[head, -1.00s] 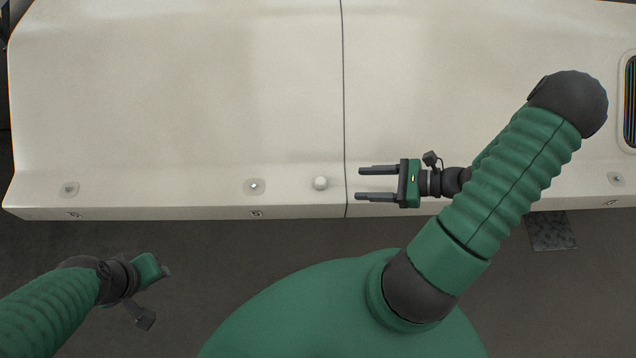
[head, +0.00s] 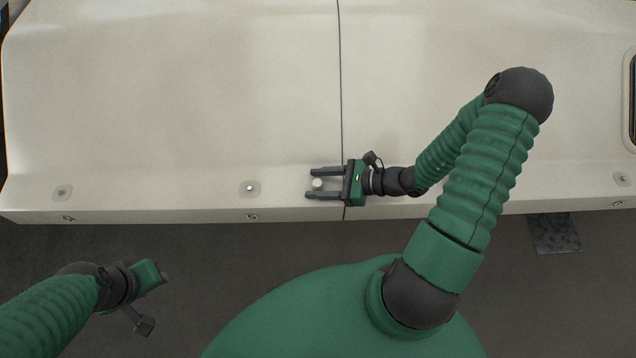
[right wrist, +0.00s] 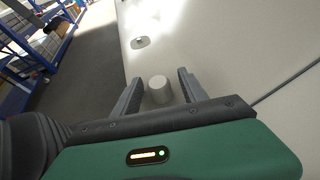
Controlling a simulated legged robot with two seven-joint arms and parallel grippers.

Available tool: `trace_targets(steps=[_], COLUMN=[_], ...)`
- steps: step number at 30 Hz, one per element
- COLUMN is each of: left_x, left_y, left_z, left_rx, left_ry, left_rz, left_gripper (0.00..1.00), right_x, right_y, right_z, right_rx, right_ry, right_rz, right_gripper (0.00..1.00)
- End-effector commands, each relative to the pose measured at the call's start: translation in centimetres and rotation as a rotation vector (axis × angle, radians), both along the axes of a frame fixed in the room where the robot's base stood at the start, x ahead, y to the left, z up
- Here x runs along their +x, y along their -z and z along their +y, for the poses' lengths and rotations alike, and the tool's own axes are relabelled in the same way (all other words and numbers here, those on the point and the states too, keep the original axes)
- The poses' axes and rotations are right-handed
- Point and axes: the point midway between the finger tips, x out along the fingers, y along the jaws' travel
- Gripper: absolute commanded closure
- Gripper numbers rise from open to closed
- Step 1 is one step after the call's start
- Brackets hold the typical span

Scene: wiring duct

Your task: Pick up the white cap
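The white cap (head: 318,183) is a small round piece near the front edge of the pale panel. In the right wrist view the cap (right wrist: 159,90) stands as a short cylinder between the two fingers. My right gripper (head: 308,183) is open, with one finger on each side of the cap. A gap shows between the cap and each finger in the head view. My left gripper (head: 164,276) is low at the left, away from the panel; its fingers are too unclear to tell their opening.
The pale panel (head: 180,90) is broad, with a dark seam (head: 340,80) crossing it. A small fixture (head: 249,188) sits left of the cap and another (head: 62,192) farther left. Blue shelving (right wrist: 50,45) stands beyond the grey floor.

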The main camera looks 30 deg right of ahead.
Motion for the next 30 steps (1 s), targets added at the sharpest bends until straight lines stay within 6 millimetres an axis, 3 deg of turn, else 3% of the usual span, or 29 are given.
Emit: trace_targets(steps=[1,11,22,30], left_x=[0.0,0.0,0.0,0.0], left_y=[0.0,0.0,-0.2,-1.3], left_z=[0.0,0.0,0.0,0.0], left_rx=[0.000,0.000,0.000,0.000], left_ry=[0.000,0.000,0.000,0.000], left_rz=[0.000,0.000,0.000,0.000], left_gripper=[0.64,0.64,0.64,0.64], right_x=[0.0,0.0,0.0,0.0], right_y=[0.0,0.0,-0.4,-3.5], right_z=[0.0,0.0,0.0,-0.1], right_rx=[0.000,0.000,0.000,-0.003], right_ry=[0.000,0.000,0.000,0.000], right_rz=[0.000,0.000,0.000,-0.002], right_gripper=[0.58,1.00,1.00,1.00])
